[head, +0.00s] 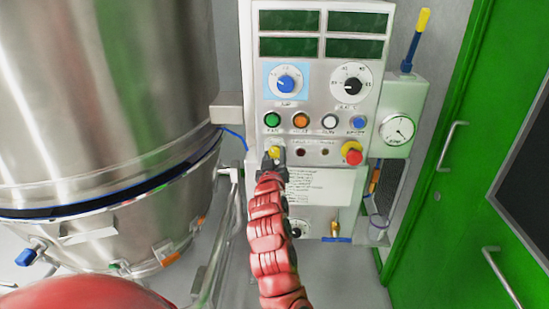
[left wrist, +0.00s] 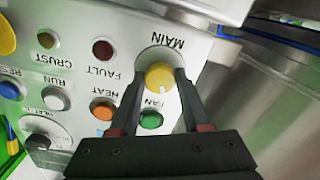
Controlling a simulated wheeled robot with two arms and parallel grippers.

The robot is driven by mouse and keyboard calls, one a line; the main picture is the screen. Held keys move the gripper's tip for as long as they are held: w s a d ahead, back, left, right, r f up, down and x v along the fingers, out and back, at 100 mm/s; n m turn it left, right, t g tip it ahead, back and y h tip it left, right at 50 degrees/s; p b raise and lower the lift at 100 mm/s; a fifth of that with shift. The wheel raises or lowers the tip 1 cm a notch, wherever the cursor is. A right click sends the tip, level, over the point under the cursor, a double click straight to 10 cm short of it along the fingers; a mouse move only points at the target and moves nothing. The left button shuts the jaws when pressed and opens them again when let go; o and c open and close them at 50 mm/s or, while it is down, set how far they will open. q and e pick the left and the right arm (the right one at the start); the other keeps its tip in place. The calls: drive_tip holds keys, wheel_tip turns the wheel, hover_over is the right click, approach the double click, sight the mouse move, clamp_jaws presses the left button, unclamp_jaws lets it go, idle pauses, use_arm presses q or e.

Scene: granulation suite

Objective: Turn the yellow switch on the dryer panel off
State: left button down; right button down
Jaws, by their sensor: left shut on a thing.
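The dryer panel (head: 318,110) is a pale grey cabinet front with displays, dials and buttons. The yellow switch (head: 275,152) is a small round knob low on its left side, partly hidden by my gripper. In the left wrist view the yellow switch (left wrist: 159,76) sits under the upside-down label MAIN, with a small pale mark at its lower edge. My left gripper (head: 274,163) is at the panel, shut on the yellow switch, one finger on each side of it. My right gripper is not in view.
Green FAN (head: 272,119) and orange HEAT (head: 301,120) buttons sit just above the switch. A red emergency button (head: 352,153) on a yellow base is to the right. A large steel vessel (head: 110,90) stands left, green doors (head: 480,130) right.

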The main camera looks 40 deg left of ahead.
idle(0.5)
use_arm(q)
drive_tip(key=shift+c, duration=1.8)
unclamp_jaws()
drive_tip(key=p+v, duration=1.2)
drive_tip(key=v, duration=0.5)
drive_tip(key=shift+d, duration=0.2)
